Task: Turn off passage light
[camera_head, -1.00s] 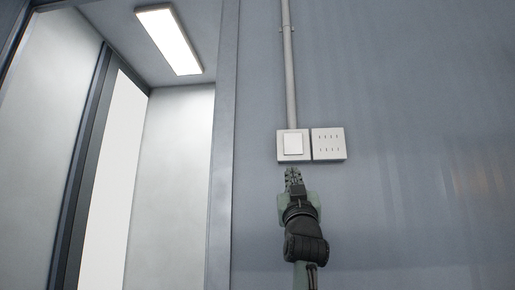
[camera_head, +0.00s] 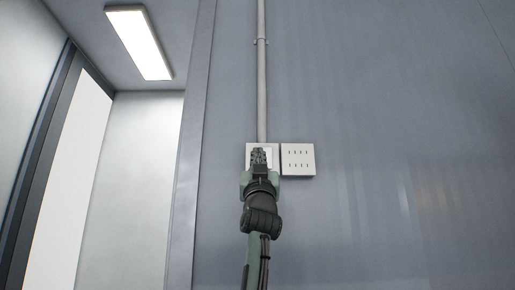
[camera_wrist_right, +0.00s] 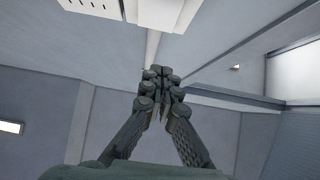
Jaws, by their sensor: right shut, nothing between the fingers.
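The passage light (camera_head: 140,42) is a white rectangular ceiling panel at the upper left in the head view, and it glows. The light switch (camera_head: 273,155) is a white square plate on the grey wall, partly hidden by my right gripper (camera_head: 259,153). In the right wrist view the switch (camera_wrist_right: 160,13) shows at the top edge, cut off by the frame. My right gripper (camera_wrist_right: 160,75) is shut and empty, its fingertips in front of the plate in the head view. I cannot tell whether they touch it. My left gripper is not in view.
A white socket plate (camera_head: 298,159) with slots sits just right of the switch. A vertical conduit (camera_head: 262,80) runs up the wall from the switch. The passage opening with its frame (camera_head: 190,150) is on the left. The wall to the right is clear.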

